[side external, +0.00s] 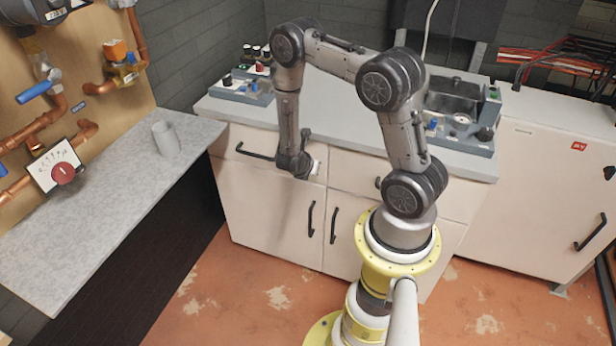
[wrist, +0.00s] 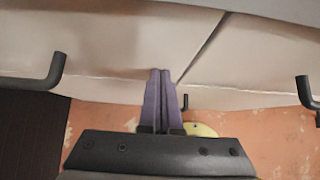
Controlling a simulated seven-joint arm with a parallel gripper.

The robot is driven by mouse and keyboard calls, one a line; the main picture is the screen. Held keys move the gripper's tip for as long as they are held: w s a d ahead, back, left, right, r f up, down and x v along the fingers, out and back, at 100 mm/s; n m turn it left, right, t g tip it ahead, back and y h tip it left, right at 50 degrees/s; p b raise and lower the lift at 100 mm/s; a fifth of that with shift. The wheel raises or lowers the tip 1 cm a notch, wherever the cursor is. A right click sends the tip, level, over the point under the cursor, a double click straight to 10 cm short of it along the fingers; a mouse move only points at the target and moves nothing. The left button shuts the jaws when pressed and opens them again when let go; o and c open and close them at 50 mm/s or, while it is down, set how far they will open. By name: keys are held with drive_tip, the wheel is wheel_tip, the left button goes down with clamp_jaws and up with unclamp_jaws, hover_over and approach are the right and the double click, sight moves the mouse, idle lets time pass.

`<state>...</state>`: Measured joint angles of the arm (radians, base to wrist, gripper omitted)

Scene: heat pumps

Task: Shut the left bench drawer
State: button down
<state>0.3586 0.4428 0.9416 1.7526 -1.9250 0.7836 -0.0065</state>
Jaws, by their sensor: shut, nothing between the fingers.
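The left bench drawer (side external: 233,141) is the cream front at the upper left of the bench, with a black bar handle (side external: 255,153). It looks flush or nearly so; I cannot tell whether a small gap is left. My gripper (side external: 313,167) is at the right part of this drawer front, below the worktop edge. In the wrist view its two purple fingers (wrist: 158,82) are together and empty, with their tips at or very close to a cream front panel (wrist: 110,45). Contact is not clear.
Two cupboard door handles (side external: 310,218) (side external: 334,225) stand out below the drawers. The grey worktop (side external: 310,112) carries equipment at both ends. A side counter (side external: 110,205) with a grey mug (side external: 166,138) is at the left. The floor in front is clear.

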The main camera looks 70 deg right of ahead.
drive_tip(key=shift+d+r, duration=0.1)
drive_tip(key=shift+d, duration=0.35)
drive_tip(key=shift+d, duration=0.1)
drive_tip(key=shift+w, duration=0.1)
